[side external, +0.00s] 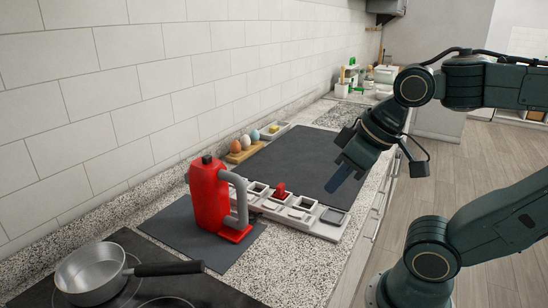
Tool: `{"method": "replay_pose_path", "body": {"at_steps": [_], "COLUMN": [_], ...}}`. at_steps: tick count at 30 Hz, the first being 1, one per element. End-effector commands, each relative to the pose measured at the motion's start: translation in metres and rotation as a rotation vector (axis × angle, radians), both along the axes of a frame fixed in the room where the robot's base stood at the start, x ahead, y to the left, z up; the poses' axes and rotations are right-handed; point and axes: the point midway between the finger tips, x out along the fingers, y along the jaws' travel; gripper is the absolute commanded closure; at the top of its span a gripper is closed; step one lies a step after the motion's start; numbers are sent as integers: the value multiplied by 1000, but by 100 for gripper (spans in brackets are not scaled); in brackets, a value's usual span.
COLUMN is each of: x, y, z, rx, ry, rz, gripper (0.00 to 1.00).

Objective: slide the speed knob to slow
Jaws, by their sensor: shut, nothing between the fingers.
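A pale grey strip (328,231) with several square dark-centred sections lies along the counter. A small red piece (281,189) stands up from it, between its left end and middle; it may be the speed knob, but I cannot tell for sure. No slow marking is readable. My gripper (336,187) is shut and empty. It points down and to the left, to the right of the red piece and apart from it, over the dark mat as seen here.
A red jug-like container (208,197) with a grey handle stands by the strip's left end, partly hiding it. A pan (90,275) sits front left. Egg-shaped items (245,141) stand behind. The dark mat (300,150) is mostly clear.

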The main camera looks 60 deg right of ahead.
Motion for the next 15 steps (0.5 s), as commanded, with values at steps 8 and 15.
{"method": "replay_pose_path", "body": {"at_steps": [8, 15], "x": [3, 23], "y": [0, 0], "z": [3, 26], "rx": [0, -1], "ry": [3, 37], "rz": [0, 0], "gripper": [65, 58]}}
